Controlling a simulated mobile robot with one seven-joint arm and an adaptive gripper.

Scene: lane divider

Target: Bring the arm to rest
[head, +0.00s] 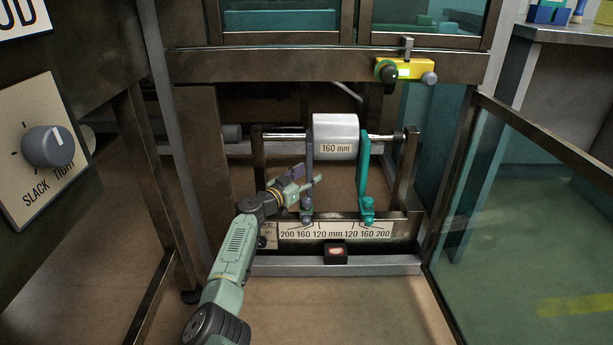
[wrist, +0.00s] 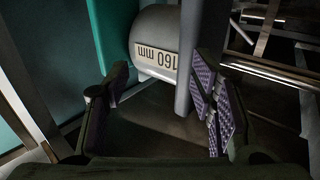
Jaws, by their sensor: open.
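My arm reaches in from the lower left in the head view. My gripper (head: 307,178) is at its end, in front of the roll holder beside the grey guide (head: 309,205). In the wrist view my gripper (wrist: 165,97) is open, its fingers spread apart with no object gripped. The grey guide (wrist: 196,55) passes close to the right finger's purple pads; I cannot tell if they touch. The teal guide (head: 363,165) stands right of the white roll (head: 336,131) labelled 160 mm. The roll (wrist: 154,35) shows upside down in the wrist view.
A scale plate (head: 335,230) runs below the guides, with a small black box bearing a lit button (head: 335,253) in front. A yellow latch (head: 405,69) sits above. An open glass door (head: 530,210) stands right, a knob panel (head: 45,148) left. The floor in front is clear.

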